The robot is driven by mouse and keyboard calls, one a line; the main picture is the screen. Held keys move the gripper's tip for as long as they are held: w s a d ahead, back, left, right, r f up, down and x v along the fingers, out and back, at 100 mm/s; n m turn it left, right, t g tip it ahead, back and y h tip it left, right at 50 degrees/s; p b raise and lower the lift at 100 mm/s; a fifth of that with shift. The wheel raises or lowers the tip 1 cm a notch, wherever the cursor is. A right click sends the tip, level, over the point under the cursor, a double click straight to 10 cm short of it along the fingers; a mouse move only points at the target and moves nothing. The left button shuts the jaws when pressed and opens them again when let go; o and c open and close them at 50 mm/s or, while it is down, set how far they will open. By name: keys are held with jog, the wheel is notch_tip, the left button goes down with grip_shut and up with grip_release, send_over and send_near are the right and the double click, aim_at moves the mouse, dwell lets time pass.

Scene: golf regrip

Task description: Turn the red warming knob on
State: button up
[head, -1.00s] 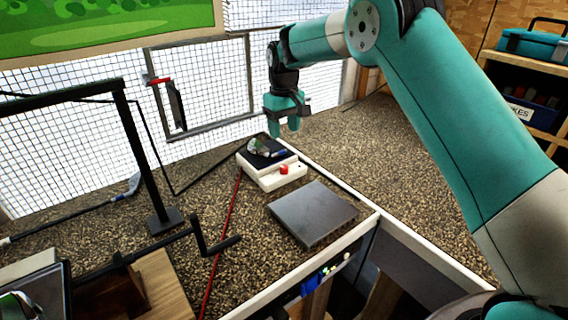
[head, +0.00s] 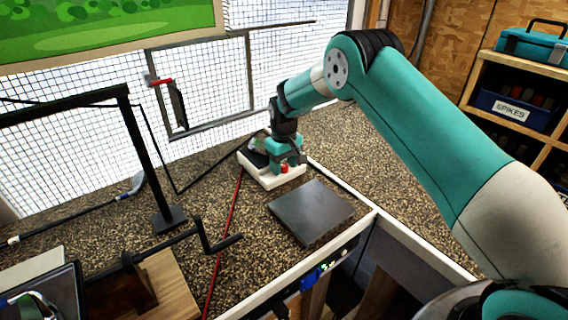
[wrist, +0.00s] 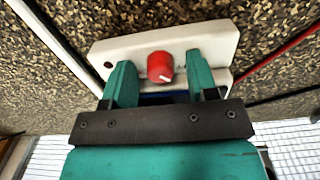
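The red warming knob (wrist: 160,66) sits on the front of a white warmer base (wrist: 212,40). A white pointer mark on the knob points toward its lower right in the wrist view. My gripper (wrist: 160,78) is open, with one teal finger on each side of the knob and a visible gap to both. In the head view, my gripper (head: 286,162) is low over the warmer (head: 266,180), and the knob (head: 284,169) shows just below the fingers. The gripper hides much of the warmer's dark top.
A dark flat plate (head: 312,212) lies in front of the warmer. The gravelly counter to the right (head: 370,150) is clear.

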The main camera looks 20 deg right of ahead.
aim_at(284, 165)
jog(key=c, duration=0.9)
jog(key=shift+f+m+b, duration=0.1)
jog(key=shift+m+b, duration=0.3)
jog(key=shift+m, duration=0.4)
jog(key=o, duration=0.9)
jog(key=shift+o, duration=0.2)
notch_tip(284, 165, up, 18)
jog(key=b, duration=0.4)
jog(key=shift+f, duration=0.15)
